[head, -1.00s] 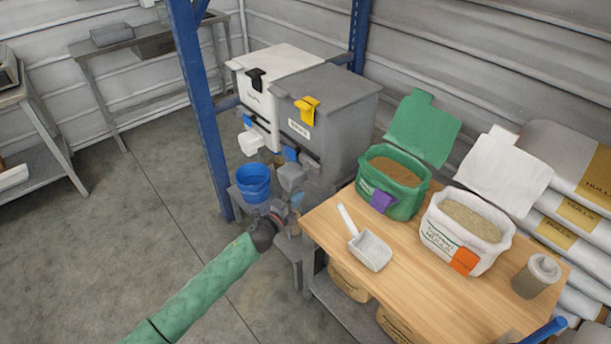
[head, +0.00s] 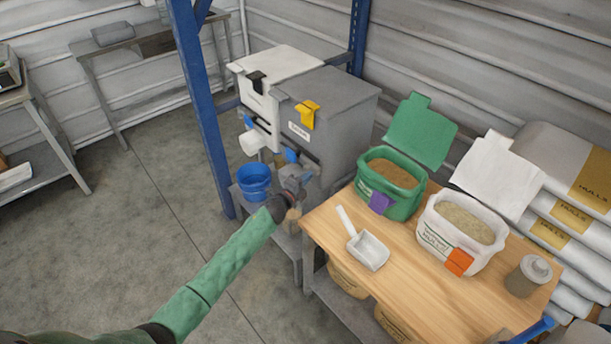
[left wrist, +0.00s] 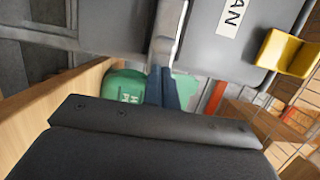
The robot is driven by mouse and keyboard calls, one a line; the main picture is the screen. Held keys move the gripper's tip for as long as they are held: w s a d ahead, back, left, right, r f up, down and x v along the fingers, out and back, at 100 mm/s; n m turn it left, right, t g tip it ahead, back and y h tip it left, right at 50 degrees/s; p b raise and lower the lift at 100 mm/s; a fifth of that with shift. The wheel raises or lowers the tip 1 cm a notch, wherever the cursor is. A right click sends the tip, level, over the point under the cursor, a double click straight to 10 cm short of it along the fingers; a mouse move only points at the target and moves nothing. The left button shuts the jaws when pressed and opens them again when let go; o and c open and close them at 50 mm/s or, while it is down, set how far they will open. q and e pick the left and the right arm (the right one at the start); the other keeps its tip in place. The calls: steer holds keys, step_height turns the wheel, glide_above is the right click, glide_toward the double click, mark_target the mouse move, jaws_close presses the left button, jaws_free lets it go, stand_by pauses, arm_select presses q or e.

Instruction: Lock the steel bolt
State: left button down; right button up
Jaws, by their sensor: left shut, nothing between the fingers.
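The grey hopper (head: 345,115) stands beside the white hopper (head: 262,105). In the left wrist view my dark fingers (left wrist: 162,88) are together and empty, close to the grey hopper front (left wrist: 225,30). A bright metal strip shows there just beyond the fingertips; I cannot tell whether it is the steel bolt. Whether the fingers touch anything is unclear. My right gripper is not in view.
A blue bucket (head: 254,181) stands left of my gripper, below the spouts. A blue post (head: 202,110) rises to the left. The wooden table (head: 325,222) to the right holds a white scoop (head: 369,249), a green bag (head: 391,184) and a white bag (head: 462,232).

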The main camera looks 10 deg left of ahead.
mark_target(303, 169)
arm_select(q)
steer(key=shift+w+a, duration=0.2)
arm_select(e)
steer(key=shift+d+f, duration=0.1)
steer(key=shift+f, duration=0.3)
arm_select(q)
steer(key=shift+a, duration=0.1)
